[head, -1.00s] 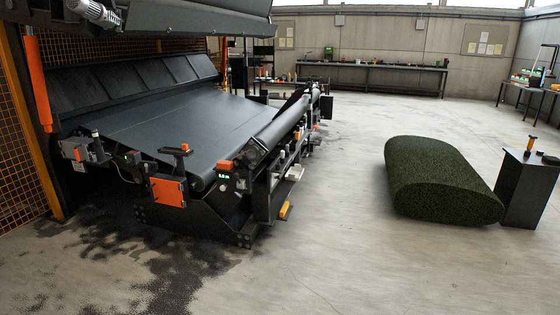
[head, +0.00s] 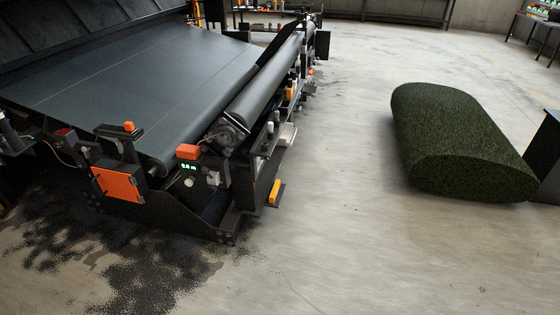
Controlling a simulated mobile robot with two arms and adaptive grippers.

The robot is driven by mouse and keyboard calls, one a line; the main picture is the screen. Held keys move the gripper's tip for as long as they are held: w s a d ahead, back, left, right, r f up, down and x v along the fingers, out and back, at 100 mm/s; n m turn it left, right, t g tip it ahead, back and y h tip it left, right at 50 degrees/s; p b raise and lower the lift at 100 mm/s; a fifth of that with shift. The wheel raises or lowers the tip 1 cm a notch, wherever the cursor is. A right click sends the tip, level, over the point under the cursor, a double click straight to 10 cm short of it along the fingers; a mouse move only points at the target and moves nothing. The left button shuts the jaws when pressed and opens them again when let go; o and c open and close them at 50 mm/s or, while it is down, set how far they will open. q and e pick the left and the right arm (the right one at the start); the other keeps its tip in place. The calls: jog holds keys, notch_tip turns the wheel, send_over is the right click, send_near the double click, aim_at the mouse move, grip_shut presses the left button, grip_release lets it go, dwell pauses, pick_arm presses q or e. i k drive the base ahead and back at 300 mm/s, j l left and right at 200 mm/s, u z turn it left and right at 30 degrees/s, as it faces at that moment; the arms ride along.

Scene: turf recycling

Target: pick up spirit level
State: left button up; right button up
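I cannot make out a spirit level for certain. A small yellow piece (head: 274,192) sits low at the near end of the machine's side, too small to identify. Other small yellow or orange pieces, such as one farther along the side rail (head: 289,92), are also too small to tell. Neither of my grippers is in view.
The large dark machine with a sloping belt (head: 150,85) fills the left. A green turf roll (head: 465,140) lies on the floor at right, with a dark stand (head: 546,150) beside it, cut by the edge. Clear concrete floor (head: 340,180) lies between machine and roll.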

aim_at(272, 196)
jog(key=i, duration=0.45)
jog(key=i+j, duration=0.35)
jog(key=j, duration=0.15)
jog(key=i+j, duration=0.75)
jog(key=j, duration=0.25)
